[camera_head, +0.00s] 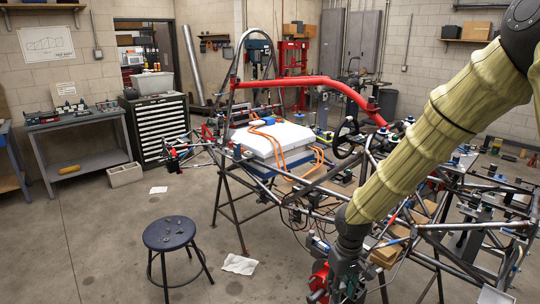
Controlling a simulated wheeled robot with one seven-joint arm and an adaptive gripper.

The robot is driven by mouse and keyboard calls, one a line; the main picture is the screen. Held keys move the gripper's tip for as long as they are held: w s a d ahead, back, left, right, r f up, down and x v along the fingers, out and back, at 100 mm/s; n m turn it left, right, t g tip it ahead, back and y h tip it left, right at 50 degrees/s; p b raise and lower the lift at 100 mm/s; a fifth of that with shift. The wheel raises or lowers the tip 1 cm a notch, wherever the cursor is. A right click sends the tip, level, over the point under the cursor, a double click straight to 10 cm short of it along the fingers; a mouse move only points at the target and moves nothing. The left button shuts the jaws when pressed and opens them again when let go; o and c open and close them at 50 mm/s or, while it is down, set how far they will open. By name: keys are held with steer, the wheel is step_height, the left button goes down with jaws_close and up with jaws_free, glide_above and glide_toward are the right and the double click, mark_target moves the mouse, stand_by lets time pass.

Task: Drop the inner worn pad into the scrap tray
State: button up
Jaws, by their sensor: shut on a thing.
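My gripper (345,284) is at the bottom centre, below the sleeved arm, pointing down beside the chassis. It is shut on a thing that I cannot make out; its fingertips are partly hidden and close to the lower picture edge. A red part (319,276), which may be a brake caliper, shows just left of the gripper; I cannot tell whether they touch. I cannot pick out the worn pad. I cannot identify a scrap tray for certain.
A tube chassis (305,190) on stands fills the middle and right. A round blue stool (169,234) with small dark items on top stands to the left. A white cloth (239,264) lies on the floor between. A drawer cabinet (160,125) and a bench (82,123) stand behind; the left floor is mostly clear.

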steer(key=shift+s+a+f+m+b, duration=0.2)
steer(key=shift+a+m+b, duration=0.2)
steer(key=shift+m, duration=0.4)
steer(key=shift+s+a+f+m+b, duration=0.15)
steer(key=shift+s+a+m+b, duration=0.15)
steer(key=shift+m, duration=0.5)
steer(key=shift+w, duration=0.1)
steer(key=shift+f, duration=0.1)
